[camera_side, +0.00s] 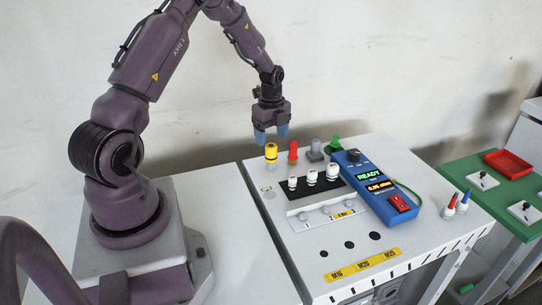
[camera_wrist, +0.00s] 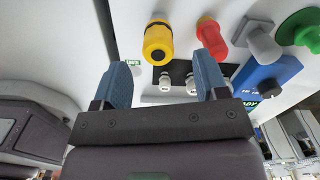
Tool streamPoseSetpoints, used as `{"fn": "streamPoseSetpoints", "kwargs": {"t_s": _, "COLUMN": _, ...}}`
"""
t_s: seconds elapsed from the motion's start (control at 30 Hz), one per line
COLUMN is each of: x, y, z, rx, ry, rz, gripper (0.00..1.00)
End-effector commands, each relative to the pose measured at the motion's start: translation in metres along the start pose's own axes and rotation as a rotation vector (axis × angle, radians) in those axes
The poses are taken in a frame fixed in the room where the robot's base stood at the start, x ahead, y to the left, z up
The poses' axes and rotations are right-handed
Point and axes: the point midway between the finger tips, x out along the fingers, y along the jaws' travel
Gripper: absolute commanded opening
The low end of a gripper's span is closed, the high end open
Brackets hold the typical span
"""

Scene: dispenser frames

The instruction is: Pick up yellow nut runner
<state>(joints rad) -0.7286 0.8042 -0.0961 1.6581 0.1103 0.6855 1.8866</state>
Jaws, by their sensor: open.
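The yellow nut runner (camera_side: 271,152) stands upright at the back left of the white bench, at the left end of a row of colored tools. It also shows in the wrist view (camera_wrist: 158,42), beyond the fingertips and between them, nearer the left one. My gripper (camera_side: 271,136) is open and empty, with blue fingers pointing down, above the yellow nut runner in the side view. In the wrist view the two fingers of my gripper (camera_wrist: 163,80) are spread apart. I see no contact with the tool.
A red tool (camera_side: 293,151), a grey tool (camera_side: 315,150) and a green tool (camera_side: 334,146) stand to the right of the yellow one. White-topped pieces (camera_side: 312,178) sit in front. A blue device (camera_side: 376,190) reading READY lies at right. The bench's left edge is near.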

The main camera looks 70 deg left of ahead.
Motion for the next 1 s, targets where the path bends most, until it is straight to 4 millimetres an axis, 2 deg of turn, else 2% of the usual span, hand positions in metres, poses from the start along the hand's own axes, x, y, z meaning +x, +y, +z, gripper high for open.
{"fn": "streamPoseSetpoints", "kwargs": {"t_s": 0.1, "x": 0.017, "y": 0.0, "z": -0.001, "rx": 0.001, "ry": 0.001, "rz": 0.001, "gripper": 0.67}}
{"fn": "streamPoseSetpoints", "kwargs": {"t_s": 0.27, "x": 0.026, "y": 0.0, "z": -0.001, "rx": 0.0, "ry": 0.001, "rz": 0.0, "gripper": 0.67}}
{"fn": "streamPoseSetpoints", "kwargs": {"t_s": 0.6, "x": 0.071, "y": 0.003, "z": -0.001, "rx": -0.001, "ry": 0.001, "rz": 0.001, "gripper": 0.67}}
{"fn": "streamPoseSetpoints", "kwargs": {"t_s": 0.87, "x": 0.075, "y": 0.002, "z": -0.001, "rx": -0.001, "ry": 0.0, "rz": -0.002, "gripper": 0.67}}
{"fn": "streamPoseSetpoints", "kwargs": {"t_s": 0.9, "x": 0.075, "y": 0.002, "z": -0.001, "rx": -0.001, "ry": 0.0, "rz": -0.002, "gripper": 0.65}}
{"fn": "streamPoseSetpoints", "kwargs": {"t_s": 1.0, "x": 0.075, "y": 0.002, "z": -0.001, "rx": -0.002, "ry": 0.0, "rz": -0.002, "gripper": 0.42}}
